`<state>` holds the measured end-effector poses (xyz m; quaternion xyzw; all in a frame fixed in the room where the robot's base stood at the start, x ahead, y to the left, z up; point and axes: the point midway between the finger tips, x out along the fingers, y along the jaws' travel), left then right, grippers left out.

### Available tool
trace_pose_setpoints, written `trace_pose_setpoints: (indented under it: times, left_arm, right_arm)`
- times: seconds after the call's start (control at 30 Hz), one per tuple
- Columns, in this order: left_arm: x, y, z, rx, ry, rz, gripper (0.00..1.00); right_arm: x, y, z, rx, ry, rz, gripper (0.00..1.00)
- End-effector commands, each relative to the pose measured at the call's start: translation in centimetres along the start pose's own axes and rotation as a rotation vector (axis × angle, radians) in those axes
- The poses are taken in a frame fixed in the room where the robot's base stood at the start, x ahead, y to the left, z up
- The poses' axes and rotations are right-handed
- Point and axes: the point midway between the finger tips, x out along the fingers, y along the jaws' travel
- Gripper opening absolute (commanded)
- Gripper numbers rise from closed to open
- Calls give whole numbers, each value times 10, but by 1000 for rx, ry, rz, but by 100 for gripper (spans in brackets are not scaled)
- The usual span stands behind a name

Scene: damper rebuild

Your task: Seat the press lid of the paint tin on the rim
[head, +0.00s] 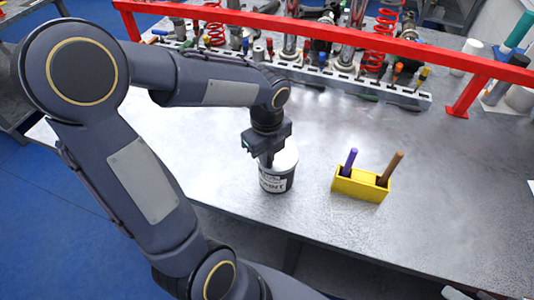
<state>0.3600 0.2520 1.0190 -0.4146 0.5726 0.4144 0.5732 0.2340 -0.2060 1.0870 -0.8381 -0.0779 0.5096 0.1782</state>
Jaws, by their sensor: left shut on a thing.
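The paint tin (276,184), dark with a white printed label, stands upright near the front of the metal bench. A white round lid (288,157) is at the top of the tin, partly hidden by my left gripper. My left gripper (266,158) comes down from above and is shut on the lid. The fingertips are largely hidden. I cannot tell whether the lid touches the rim all round or sits slightly above it. My right gripper is not in view.
A yellow holder (361,184) with a purple-handled and a brown-handled tool stands right of the tin. A red rail (340,37) crosses the back, before a rack (340,80) with red springs and tools. The bench between tin and rack is clear.

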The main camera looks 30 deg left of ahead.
Motion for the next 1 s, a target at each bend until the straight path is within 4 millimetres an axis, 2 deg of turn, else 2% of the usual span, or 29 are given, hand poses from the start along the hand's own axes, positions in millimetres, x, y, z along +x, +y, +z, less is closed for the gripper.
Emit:
trace_pose_setpoints:
  times: [1.0]
  left_arm:
    - [19, 0, 0, 0, 0, 1, 0]
  right_arm:
    - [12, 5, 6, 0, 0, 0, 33]
